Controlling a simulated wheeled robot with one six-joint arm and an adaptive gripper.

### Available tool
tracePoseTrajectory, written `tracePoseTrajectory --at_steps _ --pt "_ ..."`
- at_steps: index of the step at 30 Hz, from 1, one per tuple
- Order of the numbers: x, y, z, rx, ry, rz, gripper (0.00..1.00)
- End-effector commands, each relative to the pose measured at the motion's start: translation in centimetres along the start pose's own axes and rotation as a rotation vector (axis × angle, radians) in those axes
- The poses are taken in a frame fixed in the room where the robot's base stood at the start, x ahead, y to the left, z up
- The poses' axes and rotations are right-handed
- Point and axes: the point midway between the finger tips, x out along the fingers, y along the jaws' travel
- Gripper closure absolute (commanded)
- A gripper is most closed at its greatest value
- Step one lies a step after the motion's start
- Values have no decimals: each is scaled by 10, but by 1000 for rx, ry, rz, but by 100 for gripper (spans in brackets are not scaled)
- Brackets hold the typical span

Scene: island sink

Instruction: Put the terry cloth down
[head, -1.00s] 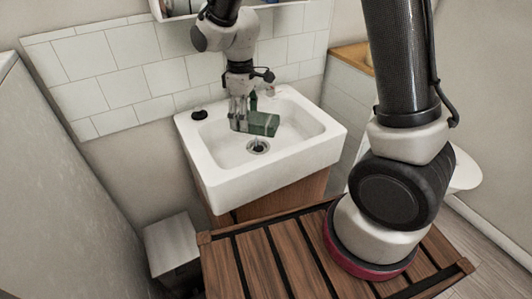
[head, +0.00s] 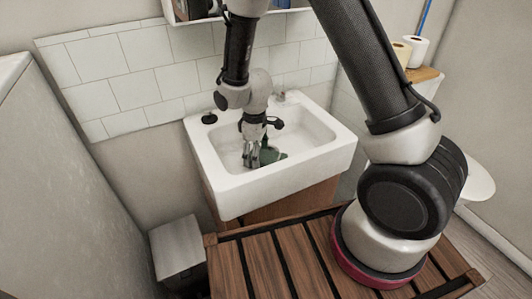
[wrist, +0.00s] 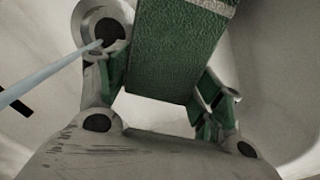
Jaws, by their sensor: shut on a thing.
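The green terry cloth (head: 271,155) is in the white sink's basin in the head view, partly hidden by my gripper (head: 252,160). In the wrist view it is a thick, folded green piece with a rough surface (wrist: 178,50). My gripper (wrist: 165,100) is shut on the cloth, with a finger on either side of it. It points down into the basin, low near the bottom. I cannot tell whether the cloth touches the basin floor. The white sink (head: 310,160) is under both.
A black round item (head: 209,118) sits on the sink's back left rim, and a tap (head: 281,96) is at the back. A slatted wooden surface (head: 290,255) is in front, a grey bin (head: 177,247) at left. The basin's right side is clear.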

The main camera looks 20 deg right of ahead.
Motion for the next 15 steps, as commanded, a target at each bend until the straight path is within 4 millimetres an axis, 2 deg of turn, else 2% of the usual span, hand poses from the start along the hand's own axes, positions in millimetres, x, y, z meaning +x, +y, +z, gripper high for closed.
tracePoseTrajectory --at_steps 6,9,15 --pt "-1 26 26 6 0 0 61" --pt "11 25 26 1 -1 -1 61" --pt "11 25 25 1 0 0 61"
